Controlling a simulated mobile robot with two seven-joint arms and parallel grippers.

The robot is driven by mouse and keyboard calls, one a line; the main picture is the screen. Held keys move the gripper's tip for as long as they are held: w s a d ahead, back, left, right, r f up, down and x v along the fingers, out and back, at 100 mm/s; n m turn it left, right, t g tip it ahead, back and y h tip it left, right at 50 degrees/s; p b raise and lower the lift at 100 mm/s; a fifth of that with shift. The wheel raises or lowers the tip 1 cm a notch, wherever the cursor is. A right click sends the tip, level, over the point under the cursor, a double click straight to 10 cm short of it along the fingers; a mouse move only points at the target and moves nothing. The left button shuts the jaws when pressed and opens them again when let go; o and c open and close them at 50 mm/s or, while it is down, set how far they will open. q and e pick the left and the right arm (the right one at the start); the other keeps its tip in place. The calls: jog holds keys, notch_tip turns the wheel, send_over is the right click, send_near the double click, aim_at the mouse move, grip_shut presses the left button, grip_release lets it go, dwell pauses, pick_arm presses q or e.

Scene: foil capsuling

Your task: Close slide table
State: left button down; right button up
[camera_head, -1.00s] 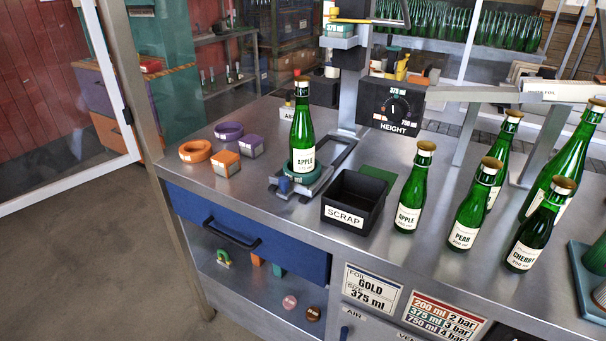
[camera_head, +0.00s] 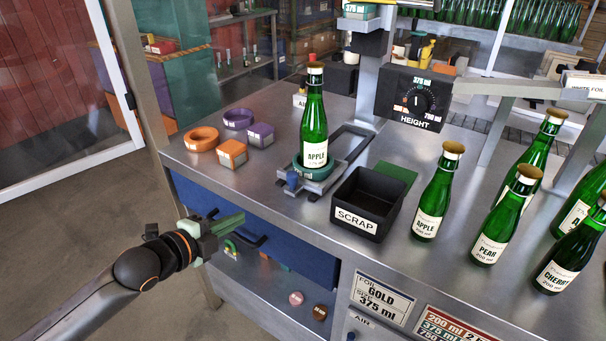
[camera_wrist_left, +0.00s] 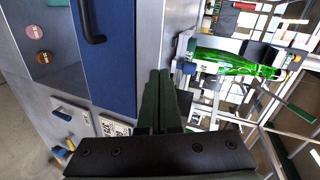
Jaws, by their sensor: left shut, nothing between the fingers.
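The slide table (camera_head: 318,184) is a small grey carriage on a rail frame (camera_head: 352,139) on the steel bench. A green APPLE bottle (camera_head: 314,128) with a gold top stands upright in a teal ring (camera_head: 303,171) on it. A blue knob (camera_head: 292,179) is at its front end. The bottle also shows sideways in the left wrist view (camera_wrist_left: 235,62). My left gripper (camera_head: 236,219) is shut and empty, in front of the bench's blue drawer and below the bench top, apart from the slide table. Its dark green fingers lie together in the left wrist view (camera_wrist_left: 160,95). My right gripper is not seen.
A black SCRAP bin (camera_head: 365,204) stands right of the slide table, with several green bottles farther right. Orange and purple rings and blocks (camera_head: 232,153) lie to its left. The blue drawer (camera_head: 290,252) has a dark handle. The HEIGHT dial (camera_head: 414,98) stands behind.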

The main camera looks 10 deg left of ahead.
pick_arm(q)
notch_tip(320, 180, up, 3)
jog(key=w+m, duration=0.2)
send_near(285, 177)
jog(key=x, duration=0.5)
jog(key=shift+s+f+p, duration=0.1)
jog(key=shift+f+p, duration=0.1)
jog(key=shift+p, duration=0.2)
jog(key=shift+w+d, duration=0.25)
jog(key=shift+w, duration=0.5)
